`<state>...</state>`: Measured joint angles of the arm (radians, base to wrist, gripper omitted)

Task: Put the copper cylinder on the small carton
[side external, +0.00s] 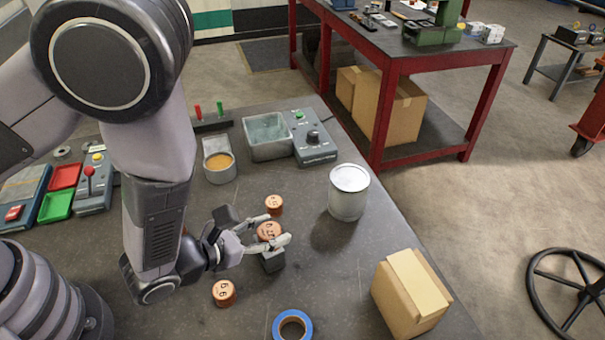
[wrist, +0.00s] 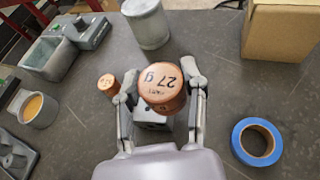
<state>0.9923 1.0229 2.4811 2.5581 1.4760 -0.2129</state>
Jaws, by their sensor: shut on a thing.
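My gripper (side external: 266,231) is shut on a copper cylinder (side external: 269,232) marked 27 g. In the wrist view the same cylinder (wrist: 162,88) sits upright between the two fingers (wrist: 162,95), its marked top facing the camera. The gap between its underside and the table is hard to judge. The small carton (side external: 412,300) is a closed brown box with a paler tape strip on top, on the table's right front part. In the wrist view the carton (wrist: 282,32) shows at the upper right, apart from the gripper.
A smaller copper cylinder (side external: 274,204) stands behind the gripper, and another (side external: 223,293) stands in front. A white can (side external: 348,193) stands behind and left of the carton. Blue tape (side external: 292,325) lies near the front edge. Table between gripper and carton is clear.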

